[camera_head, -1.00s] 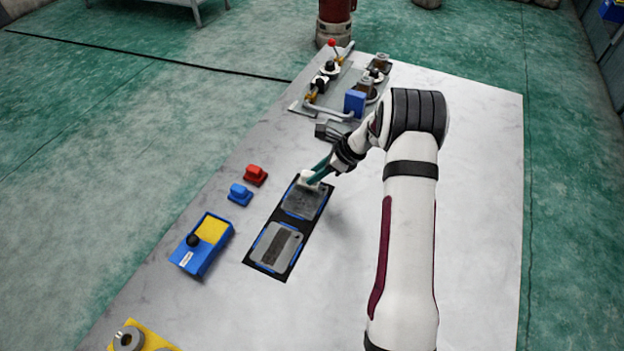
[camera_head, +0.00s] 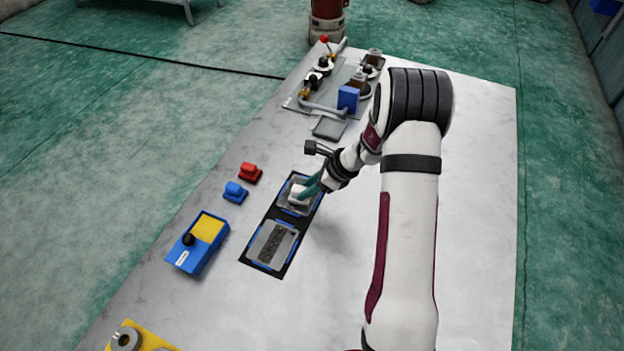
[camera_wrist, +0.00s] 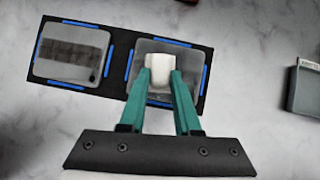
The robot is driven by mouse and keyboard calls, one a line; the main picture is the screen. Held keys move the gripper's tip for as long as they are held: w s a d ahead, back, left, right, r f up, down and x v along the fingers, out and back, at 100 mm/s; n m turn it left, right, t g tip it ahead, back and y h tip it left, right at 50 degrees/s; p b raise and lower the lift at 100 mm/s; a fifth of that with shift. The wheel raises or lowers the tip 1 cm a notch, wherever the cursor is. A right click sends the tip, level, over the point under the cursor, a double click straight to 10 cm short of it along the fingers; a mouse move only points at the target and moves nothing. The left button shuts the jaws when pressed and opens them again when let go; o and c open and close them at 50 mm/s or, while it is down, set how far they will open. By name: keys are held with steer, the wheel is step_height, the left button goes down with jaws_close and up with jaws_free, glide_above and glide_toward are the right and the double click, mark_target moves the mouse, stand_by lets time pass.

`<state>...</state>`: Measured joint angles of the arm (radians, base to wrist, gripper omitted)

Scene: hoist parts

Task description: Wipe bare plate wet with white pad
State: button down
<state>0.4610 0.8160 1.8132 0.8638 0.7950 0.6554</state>
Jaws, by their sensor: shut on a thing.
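My gripper (camera_head: 304,190) has teal fingers, which show in the wrist view (camera_wrist: 160,82) closed on the white pad (camera_wrist: 159,64). The pad sits over the far plate (camera_head: 287,206) and appears to touch it; the fingers hide part of it in the head view. This far plate is plain grey, with no dark band visible on its uncovered part, and lies between blue corner strips on a black mat (camera_head: 258,268). The near plate (camera_head: 262,238) on the same mat has a dark band across it; in the wrist view this plate (camera_wrist: 50,73) is at the left.
A red block (camera_head: 250,172) and a blue block (camera_head: 235,191) stand left of the mat. A blue box (camera_head: 187,260) with a yellow top and black knob is farther left. A fixture with levers (camera_head: 315,85) and a grey tray (camera_head: 328,128) lie beyond. The table's right side is clear.

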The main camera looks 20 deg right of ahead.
steer(key=shift+s+a, duration=1.5)
steer(key=shift+w+d, duration=3.75)
steer(key=shift+d, duration=0.05)
steer(key=shift+w+d+r, duration=0.1)
steer(key=shift+r, duration=0.1)
step_height(320, 180, up, 8)
steer(key=shift+f, duration=0.15)
